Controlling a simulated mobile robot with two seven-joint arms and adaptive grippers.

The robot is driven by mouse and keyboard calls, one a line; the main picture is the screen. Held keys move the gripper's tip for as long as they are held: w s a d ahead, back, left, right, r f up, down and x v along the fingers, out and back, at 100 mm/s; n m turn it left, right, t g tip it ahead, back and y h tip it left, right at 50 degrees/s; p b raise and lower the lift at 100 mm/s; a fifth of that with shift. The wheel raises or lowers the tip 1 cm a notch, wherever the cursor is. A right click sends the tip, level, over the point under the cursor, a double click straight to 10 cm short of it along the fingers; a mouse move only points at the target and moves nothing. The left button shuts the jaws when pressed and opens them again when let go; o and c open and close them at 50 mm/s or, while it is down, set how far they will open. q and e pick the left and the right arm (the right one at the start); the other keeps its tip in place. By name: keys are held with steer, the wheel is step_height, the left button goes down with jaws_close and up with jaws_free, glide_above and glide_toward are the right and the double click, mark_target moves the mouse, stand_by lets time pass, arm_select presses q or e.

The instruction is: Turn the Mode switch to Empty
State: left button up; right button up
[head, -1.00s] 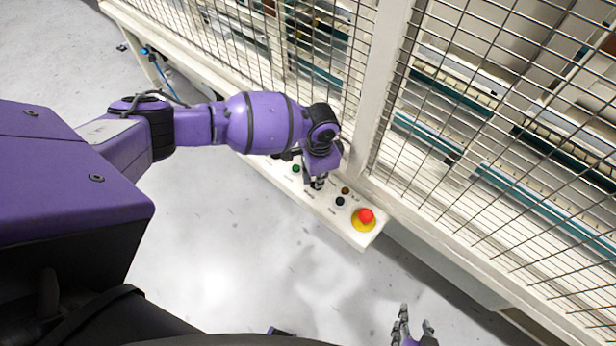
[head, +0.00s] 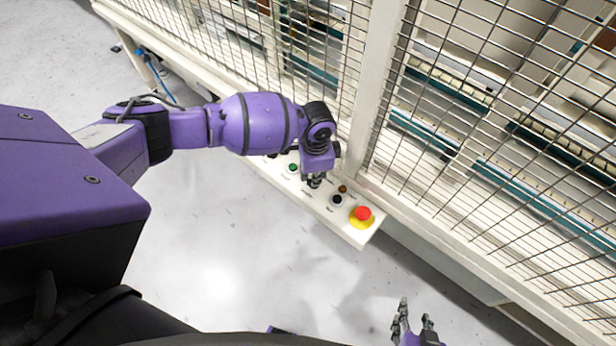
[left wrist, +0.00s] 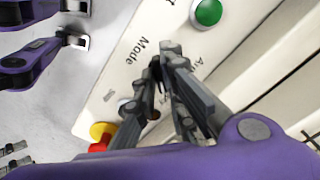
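The white control panel (head: 340,226) juts from the machine's frame. My left gripper (head: 314,183) points down at its middle. In the left wrist view the left gripper's dark fingers (left wrist: 162,68) are close together, with a small dark piece between the tips beside the printed word "Mode" (left wrist: 130,60). This looks like the Mode switch (left wrist: 155,76), mostly hidden by the fingers, so its setting cannot be read. Lettering starting "Au" shows on the other side of the fingers. My right gripper (head: 414,324) is low in the head view, away from the panel, its fingers apart and empty.
A green button (head: 293,167), a black button (head: 337,199), an amber one (head: 343,188) and a red emergency stop (head: 362,214) on yellow sit near the left gripper. Wire mesh fencing (head: 470,150) stands right behind the panel. The floor in front is clear.

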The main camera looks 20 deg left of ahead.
arm_select(q)
steer(key=o, duration=0.3)
step_height(320, 180, up, 12)
steer(key=shift+r, duration=0.1)
stand_by(0.5)
stand_by(0.3)
